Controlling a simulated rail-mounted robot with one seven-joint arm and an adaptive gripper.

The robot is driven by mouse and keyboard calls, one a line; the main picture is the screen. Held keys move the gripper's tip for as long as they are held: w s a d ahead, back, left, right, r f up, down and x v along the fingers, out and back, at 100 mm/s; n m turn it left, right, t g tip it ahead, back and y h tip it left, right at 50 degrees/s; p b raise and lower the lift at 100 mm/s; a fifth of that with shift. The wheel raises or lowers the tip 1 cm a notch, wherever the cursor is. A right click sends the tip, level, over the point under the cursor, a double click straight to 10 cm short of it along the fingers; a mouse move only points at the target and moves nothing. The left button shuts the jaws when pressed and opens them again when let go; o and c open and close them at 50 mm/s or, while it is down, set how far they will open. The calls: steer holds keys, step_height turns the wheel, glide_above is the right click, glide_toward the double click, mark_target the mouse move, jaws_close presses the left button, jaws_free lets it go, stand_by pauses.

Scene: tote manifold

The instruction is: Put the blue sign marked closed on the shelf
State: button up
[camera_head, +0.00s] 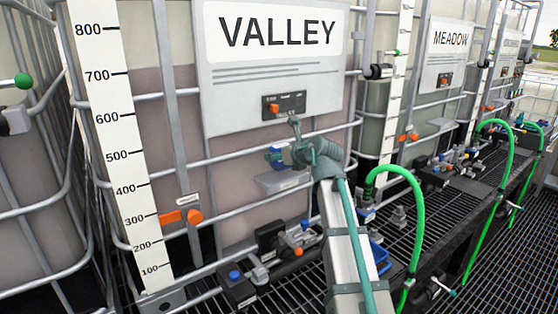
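A small blue piece (276,157), which I take as the blue sign, is at the tips of my gripper (286,154) in front of the VALLEY tote. Its lettering is too small to read. My gripper appears shut on it, though the fingers are small and partly hidden. A small grey shelf (283,184) juts from the tote's cage just below the blue sign. The sign appears to be above the shelf, with a small gap between them. The wrist and arm hide what is to the right of the gripper.
A white board (226,115) with a dark panel (284,106) hangs above my gripper. Cage bars surround the tote. An orange valve handle (193,216) is at left. Valves and fittings (303,236) sit below on black grating. A green hose (416,205) arches at right.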

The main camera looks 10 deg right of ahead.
steer(key=shift+f, duration=1)
steer(key=shift+s+f, duration=0.1)
steer(key=o, duration=1.2)
steer(key=b+v, duration=0.1)
steer(key=v, duration=1.1)
steer(key=shift+b, duration=0.4)
